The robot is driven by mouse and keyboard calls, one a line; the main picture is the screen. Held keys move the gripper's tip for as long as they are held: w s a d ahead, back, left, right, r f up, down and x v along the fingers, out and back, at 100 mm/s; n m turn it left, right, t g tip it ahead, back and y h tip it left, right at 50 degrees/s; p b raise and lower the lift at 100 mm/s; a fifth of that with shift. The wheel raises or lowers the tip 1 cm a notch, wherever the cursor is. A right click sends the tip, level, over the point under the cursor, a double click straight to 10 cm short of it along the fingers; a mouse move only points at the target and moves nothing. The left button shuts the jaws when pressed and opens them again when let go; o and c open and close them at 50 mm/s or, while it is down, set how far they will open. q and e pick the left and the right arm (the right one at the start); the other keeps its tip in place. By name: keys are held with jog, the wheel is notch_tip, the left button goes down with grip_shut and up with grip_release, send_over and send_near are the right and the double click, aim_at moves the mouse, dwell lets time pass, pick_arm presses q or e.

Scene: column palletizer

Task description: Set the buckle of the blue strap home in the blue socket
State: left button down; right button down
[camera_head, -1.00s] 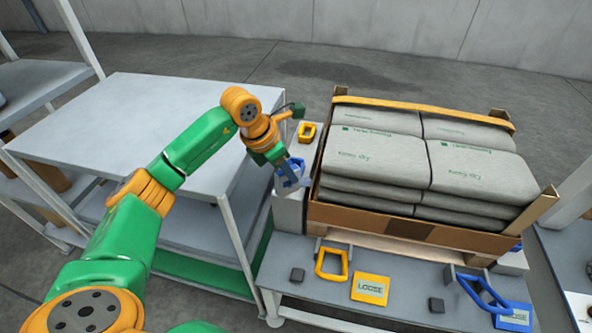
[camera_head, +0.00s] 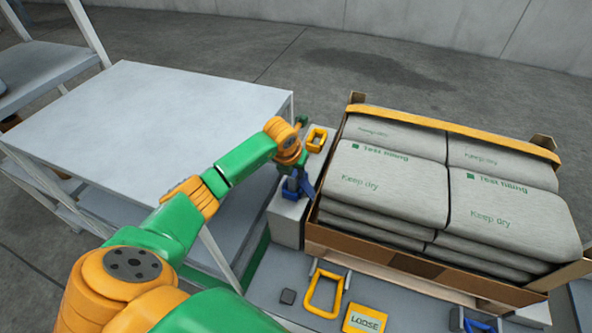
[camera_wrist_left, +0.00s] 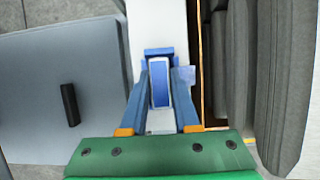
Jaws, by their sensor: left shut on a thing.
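A blue frame-shaped piece, which looks like the blue strap's buckle (camera_wrist_left: 160,86), sits between the two fingers of my left gripper (camera_head: 295,184) in the left wrist view. The gripper is shut on it, pointing down over the pale block (camera_head: 286,222) left of the loaded carton. In the head view the blue piece is mostly covered by my fingers. I cannot tell whether it touches the block. The blue socket and blue strap cannot be made out clearly. My right gripper is not in view.
A yellow frame (camera_head: 316,140) stands just behind my gripper. The carton of grey bags (camera_head: 400,185), under a yellow strap (camera_head: 455,127), is close on the right. In front are a yellow handle (camera_head: 324,295), a LOOSE plate (camera_head: 364,320) and a blue handle (camera_head: 480,326).

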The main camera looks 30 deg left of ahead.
pick_arm(q)
jog(key=shift+w+f, duration=0.1)
jog(key=shift+f, duration=0.2)
jog(key=c, duration=0.7)
grip_release()
jog(key=shift+o, duration=0.2)
jog(key=shift+r, duration=0.55)
jog(key=v, duration=1.1)
jog(key=shift+s+p, duration=0.3)
jog(key=shift+s, duration=0.05)
jog(key=shift+s+d, duration=0.1)
jog(key=shift+d, duration=0.05)
